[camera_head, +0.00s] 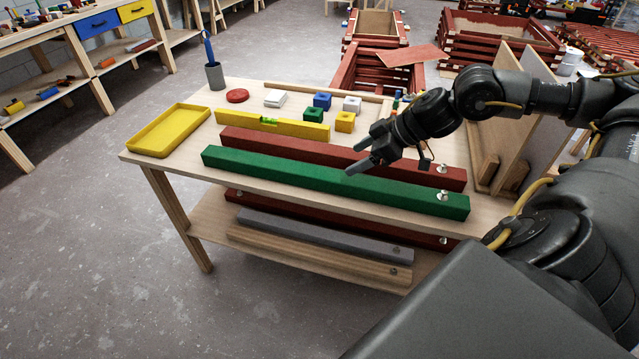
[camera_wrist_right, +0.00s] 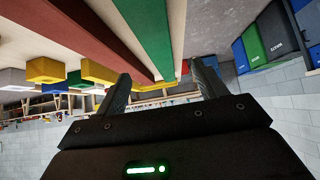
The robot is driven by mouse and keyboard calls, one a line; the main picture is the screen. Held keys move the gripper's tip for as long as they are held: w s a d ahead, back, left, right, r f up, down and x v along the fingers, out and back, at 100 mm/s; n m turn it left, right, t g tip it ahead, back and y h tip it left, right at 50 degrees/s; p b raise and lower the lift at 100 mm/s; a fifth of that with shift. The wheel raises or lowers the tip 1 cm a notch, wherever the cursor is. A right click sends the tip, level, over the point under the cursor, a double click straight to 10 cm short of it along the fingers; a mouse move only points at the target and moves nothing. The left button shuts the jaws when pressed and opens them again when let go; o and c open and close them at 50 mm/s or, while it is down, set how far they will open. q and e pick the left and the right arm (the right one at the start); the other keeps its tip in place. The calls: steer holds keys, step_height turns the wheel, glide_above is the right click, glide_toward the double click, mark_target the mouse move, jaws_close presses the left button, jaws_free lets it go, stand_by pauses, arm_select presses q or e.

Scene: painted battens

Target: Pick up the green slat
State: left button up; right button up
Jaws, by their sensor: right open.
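The green slat (camera_head: 300,178) is a long batten lying along the front of the wooden table top, with a metal knob near its right end. A red slat (camera_head: 280,146) lies just behind it, roughly parallel. My right gripper (camera_head: 356,160) is open and empty, with its fingertips above the green slat, right of its middle. In the right wrist view the green slat (camera_wrist_right: 152,35) runs between the two open fingers (camera_wrist_right: 160,90), seemingly beyond them. Whether the fingers touch it I cannot tell. My left gripper is not in view.
On the table (camera_head: 140,151) are a yellow tray (camera_head: 168,131), a yellow level (camera_head: 270,124), several coloured blocks and a grey cup (camera_head: 215,76). More slats lie on the shelf below. Wooden panels (camera_head: 510,120) stand at the right end.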

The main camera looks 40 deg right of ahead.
mark_target(327, 173)
steer(key=shift+w+a+f, duration=0.1)
steer(key=shift+w+f, duration=0.05)
steer(key=shift+f, duration=0.15)
steer(key=x, duration=0.3)
steer(key=shift+w+f, duration=0.2)
steer(key=shift+f, duration=0.05)
steer(key=shift+w+a+f+p, duration=0.3)
steer(key=shift+w+a+f, duration=0.1)
steer(key=shift+f, duration=0.1)
steer(key=x, duration=0.3)
steer(key=shift+w+a+f, duration=0.1)
steer(key=shift+w+f, duration=0.15)
steer(key=shift+w, duration=0.05)
steer(key=shift+w+a+f, duration=0.2)
steer(key=shift+w+f, duration=0.1)
steer(key=shift+f, duration=0.05)
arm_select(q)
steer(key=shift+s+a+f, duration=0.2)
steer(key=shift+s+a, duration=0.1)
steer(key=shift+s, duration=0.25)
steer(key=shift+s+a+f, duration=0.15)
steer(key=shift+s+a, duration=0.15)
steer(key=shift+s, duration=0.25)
arm_select(e)
steer(key=shift+c, duration=0.5)
jaws_close()
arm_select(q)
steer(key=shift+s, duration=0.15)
arm_select(e)
steer(key=shift+r, duration=0.1)
